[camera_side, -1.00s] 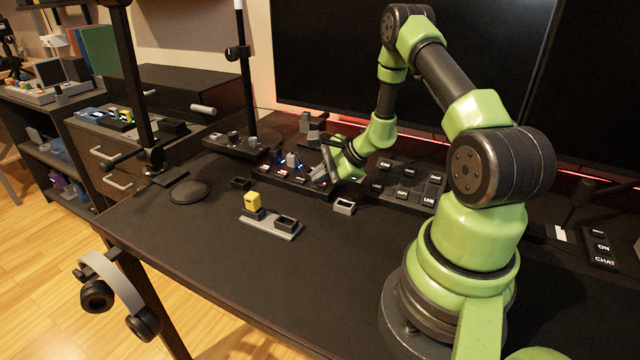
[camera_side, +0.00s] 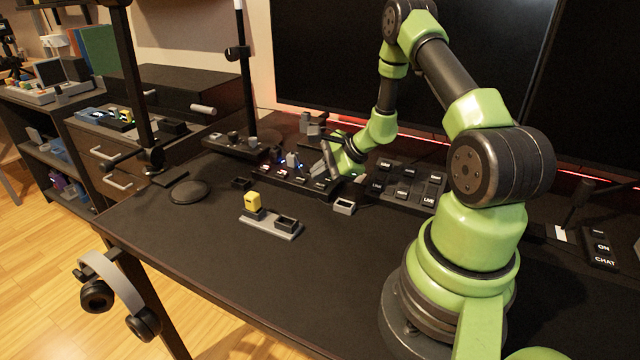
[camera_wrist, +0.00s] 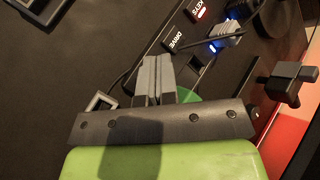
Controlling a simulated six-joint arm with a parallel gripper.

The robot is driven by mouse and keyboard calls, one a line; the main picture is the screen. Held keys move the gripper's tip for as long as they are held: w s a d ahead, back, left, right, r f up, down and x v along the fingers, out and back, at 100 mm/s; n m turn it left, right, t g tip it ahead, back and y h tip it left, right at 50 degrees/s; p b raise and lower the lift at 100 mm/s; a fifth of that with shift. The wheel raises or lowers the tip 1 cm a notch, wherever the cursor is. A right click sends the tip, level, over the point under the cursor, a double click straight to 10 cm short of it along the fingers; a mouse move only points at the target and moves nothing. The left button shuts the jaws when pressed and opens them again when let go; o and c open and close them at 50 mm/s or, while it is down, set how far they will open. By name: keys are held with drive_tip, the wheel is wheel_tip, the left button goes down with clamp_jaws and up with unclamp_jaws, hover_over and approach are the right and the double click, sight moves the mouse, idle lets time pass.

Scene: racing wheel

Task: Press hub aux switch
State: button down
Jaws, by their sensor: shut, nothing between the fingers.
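The black hub (camera_side: 268,182) lies on the desk with a row of small labelled switches. In the wrist view, the KEYS switch (camera_wrist: 202,13) glows red and the DRIVE switch (camera_wrist: 178,43) is unlit. I cannot read an AUX label; my fingers hide part of the hub. My gripper (camera_side: 329,174) is at the hub's right end, pointing down. It also shows in the wrist view (camera_wrist: 157,60), with its two grey fingers together and nothing between them. Whether the fingertips touch a switch cannot be told.
A blue-lit plug (camera_wrist: 226,36) with a cable sits in the hub beside the switches. A labelled key panel (camera_side: 405,188) lies right of my gripper. A small grey socket (camera_side: 344,207) and a grey tray with a yellow block (camera_side: 253,201) stand in front.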

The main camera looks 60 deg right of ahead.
sight(321, 186)
drive_tip(key=shift+r, duration=2.95)
drive_tip(key=shift+r, duration=0.1)
drive_tip(key=s+a+r+n+g+y, duration=0.25)
drive_tip(key=a+r+n, duration=0.75)
drive_tip(key=a+r, duration=0.55)
drive_tip(key=s+a+r+n+h, duration=0.1)
drive_tip(key=s+a+r+n, duration=0.1)
drive_tip(key=s+n, duration=0.3)
drive_tip(key=s+a+r+n+h, duration=0.1)
drive_tip(key=s+a+r+n, duration=0.2)
drive_tip(key=s+a+n, duration=0.2)
drive_tip(key=s, duration=0.3)
drive_tip(key=shift+s+a+n+t, duration=0.2)
drive_tip(key=shift+a+n+t, duration=0.05)
drive_tip(key=shift+n+t, duration=0.1)
